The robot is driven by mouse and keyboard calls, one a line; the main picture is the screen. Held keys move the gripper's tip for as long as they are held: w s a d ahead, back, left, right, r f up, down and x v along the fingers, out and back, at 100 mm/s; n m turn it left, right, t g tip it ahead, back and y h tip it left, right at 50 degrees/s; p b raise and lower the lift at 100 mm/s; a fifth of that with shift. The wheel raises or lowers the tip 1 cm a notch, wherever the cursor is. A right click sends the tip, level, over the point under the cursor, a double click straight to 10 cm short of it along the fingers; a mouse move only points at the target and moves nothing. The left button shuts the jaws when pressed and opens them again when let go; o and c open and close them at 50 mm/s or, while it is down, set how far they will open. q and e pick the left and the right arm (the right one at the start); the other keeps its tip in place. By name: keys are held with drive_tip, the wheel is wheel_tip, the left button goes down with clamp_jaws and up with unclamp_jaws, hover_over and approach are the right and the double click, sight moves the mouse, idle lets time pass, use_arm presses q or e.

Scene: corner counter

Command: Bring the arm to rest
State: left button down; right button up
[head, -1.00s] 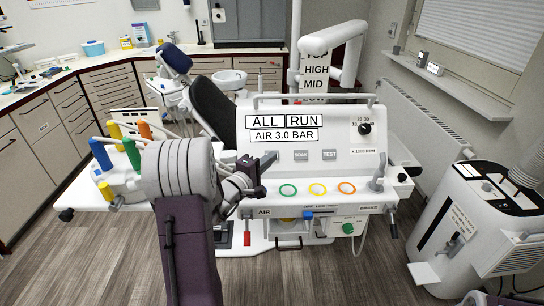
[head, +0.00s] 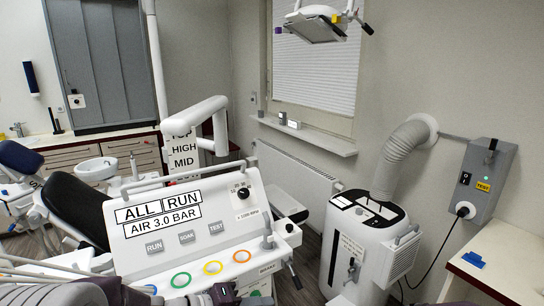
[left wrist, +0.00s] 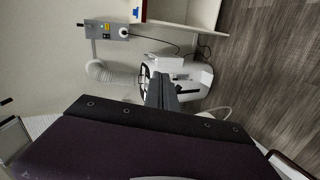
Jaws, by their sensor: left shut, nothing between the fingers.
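My left arm enters at the bottom left of the head view. Its gripper (head: 228,294) is at the bottom edge, low in front of the white dental unit (head: 140,243), and is partly cut off. In the left wrist view the two dark fingers (left wrist: 161,90) are together with nothing between them. The unit's panel reads ALL, RUN and AIR 3.0 BAR. My right gripper is in neither view.
A white suction machine (head: 372,218) with a grey hose (head: 405,150) stands right of the unit. A wall box (head: 482,180) and a counter (head: 505,262) are farther right. A dark dental chair (head: 72,205) is at left.

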use_arm(q)
drive_tip(key=s+a+f+m+g+y, duration=0.1)
drive_tip(key=s+f+m+g+y, duration=0.3)
drive_tip(key=s+f+g, duration=0.55)
drive_tip(key=s+a+f+t+y, duration=0.1)
drive_tip(key=a+f+t+y, duration=0.1)
drive_tip(key=a, duration=0.5)
drive_tip(key=s+a+f+t+y, duration=0.1)
drive_tip(key=a+t+y, duration=0.1)
drive_tip(key=a+y, duration=0.3)
drive_tip(key=shift+a+f+y, duration=0.3)
drive_tip(key=shift+a+f, duration=0.1)
drive_tip(key=shift+a, duration=0.65)
drive_tip(key=shift+s+t, duration=0.1)
drive_tip(key=shift+t, duration=0.15)
